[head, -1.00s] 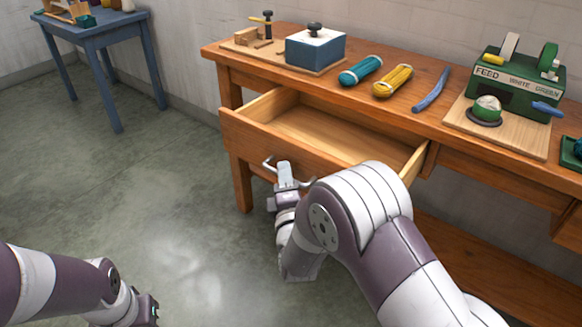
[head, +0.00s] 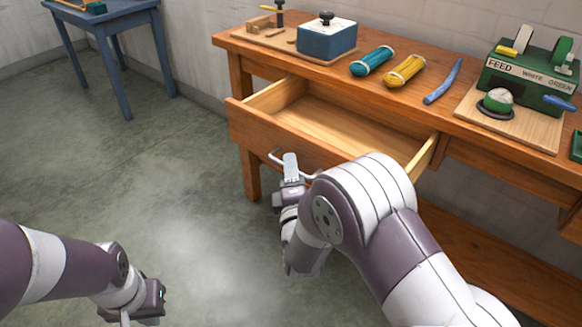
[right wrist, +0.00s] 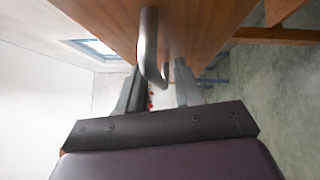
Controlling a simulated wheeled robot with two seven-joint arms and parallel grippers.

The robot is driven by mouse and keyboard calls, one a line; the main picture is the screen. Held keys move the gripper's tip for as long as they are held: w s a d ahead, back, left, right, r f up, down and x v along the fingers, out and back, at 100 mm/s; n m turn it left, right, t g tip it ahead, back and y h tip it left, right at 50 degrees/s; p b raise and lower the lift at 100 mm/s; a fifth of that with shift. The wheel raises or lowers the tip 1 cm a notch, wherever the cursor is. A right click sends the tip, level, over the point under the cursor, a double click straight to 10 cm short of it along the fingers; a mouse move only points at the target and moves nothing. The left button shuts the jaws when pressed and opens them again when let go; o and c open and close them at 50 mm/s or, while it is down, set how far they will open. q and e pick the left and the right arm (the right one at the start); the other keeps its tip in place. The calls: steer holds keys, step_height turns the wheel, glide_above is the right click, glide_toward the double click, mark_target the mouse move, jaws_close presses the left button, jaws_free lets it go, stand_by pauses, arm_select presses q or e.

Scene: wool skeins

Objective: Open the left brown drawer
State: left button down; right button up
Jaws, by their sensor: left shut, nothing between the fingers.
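The left brown drawer (head: 290,138) stands pulled out of the wooden workbench, and its empty pale interior shows. Its metal handle (head: 275,156) is on the front face, partly hidden by my right gripper (head: 290,163). In the right wrist view the handle (right wrist: 149,45) reaches between the fingers of my right gripper (right wrist: 160,85). The fingers are apart, with a gap beside the bar. My left gripper (head: 125,317) is low at the bottom left, shut and empty, far from the drawer; its tips are partly cut off by the frame edge.
The bench top (head: 440,108) carries a blue box (head: 327,42), teal (head: 372,60) and yellow (head: 405,71) skeins, a blue strip (head: 443,82) and a green feed device (head: 530,75). A blue table (head: 110,20) stands at the back left. The floor between is clear.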

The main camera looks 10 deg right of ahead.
steer(key=s+a+f+p, duration=0.1)
steer(key=s+p, duration=0.1)
steer(key=s, duration=1)
steer(key=shift+a+f+p, duration=0.2)
steer(key=shift+f+p, duration=0.05)
steer(key=shift+p, duration=0.1)
steer(key=s+a+f+m+g+y, duration=0.2)
steer(key=f+m+g, duration=0.25)
steer(key=f, duration=0.25)
steer(key=s+a+f+m+g+y, duration=0.1)
steer(key=s+a+f+m+g, duration=0.1)
steer(key=f+m+g, duration=0.3)
steer(key=s+d+m+g, duration=0.1)
steer(key=s+m+g, duration=0.2)
steer(key=s+g, duration=0.25)
steer(key=s+d+r+m+g, duration=0.25)
steer(key=d+r+m, duration=0.25)
steer(key=d+r, duration=0.35)
step_height(320, 180, up, 34)
steer(key=w+d+p, duration=0.1)
steer(key=p, duration=3.4)
steer(key=shift+w+d+r+h, duration=0.15)
steer(key=shift+h, duration=0.15)
